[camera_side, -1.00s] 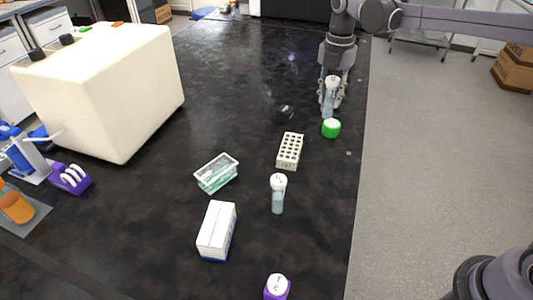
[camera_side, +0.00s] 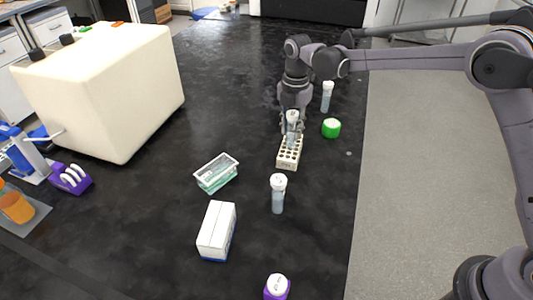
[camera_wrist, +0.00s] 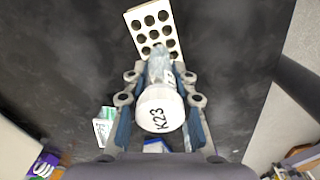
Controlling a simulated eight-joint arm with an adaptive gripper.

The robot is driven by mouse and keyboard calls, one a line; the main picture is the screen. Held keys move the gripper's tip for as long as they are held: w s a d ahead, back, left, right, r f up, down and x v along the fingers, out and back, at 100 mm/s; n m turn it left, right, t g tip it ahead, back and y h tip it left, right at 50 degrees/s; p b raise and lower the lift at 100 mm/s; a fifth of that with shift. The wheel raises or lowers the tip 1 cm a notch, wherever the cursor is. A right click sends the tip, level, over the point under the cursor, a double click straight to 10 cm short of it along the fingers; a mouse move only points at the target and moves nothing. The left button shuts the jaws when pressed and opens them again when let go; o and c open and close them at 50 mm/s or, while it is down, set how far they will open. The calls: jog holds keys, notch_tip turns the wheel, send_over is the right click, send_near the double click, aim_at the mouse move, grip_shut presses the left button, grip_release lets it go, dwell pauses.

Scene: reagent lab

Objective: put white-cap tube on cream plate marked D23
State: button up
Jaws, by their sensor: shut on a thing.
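My gripper (camera_side: 291,132) is shut on a white-cap tube (camera_side: 292,117), upright in the side view. In the wrist view my gripper (camera_wrist: 160,80) has its fingers on either side of the tube, and the white cap (camera_wrist: 160,108) reads K23. The cream plate (camera_side: 287,166) has rows of round holes and a mark on its front too small to read. The plate (camera_wrist: 131,18) also shows beyond the tube in the wrist view. The tube overlaps the plate's far end in the side view; whether its lower end is in a hole is hidden.
Other white-cap tubes stand behind right (camera_side: 327,97) and in front (camera_side: 278,195) of the plate. A glass-like box (camera_side: 216,172), a white box (camera_side: 216,230) and a purple item (camera_side: 277,288) lie nearer.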

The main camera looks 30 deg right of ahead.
jog(key=shift+f, duration=0.15)
jog(key=o, duration=0.8)
